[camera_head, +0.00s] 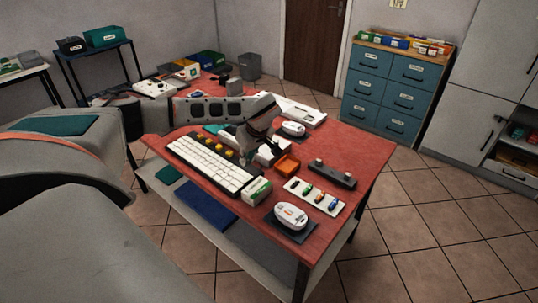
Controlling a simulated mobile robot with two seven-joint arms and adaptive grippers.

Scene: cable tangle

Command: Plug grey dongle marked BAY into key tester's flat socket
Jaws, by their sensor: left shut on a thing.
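My left arm reaches in from the left over the red table. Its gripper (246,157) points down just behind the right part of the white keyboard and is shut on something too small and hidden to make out. A white strip (298,186) with several small coloured plugs lies on the right of the table. A dark bar-shaped device (333,174) lies behind it. A white box with a green label (257,190) stands by the keyboard's right end. I cannot tell which item is the key tester or read any BAY mark. My right gripper is not in view.
The white keyboard (208,165) lies along the table's (352,145) front edge. A white mouse (291,215) sits on a dark pad, another mouse (293,129) farther back. An orange tray (287,165) stands mid-table. The table's right side is fairly clear.

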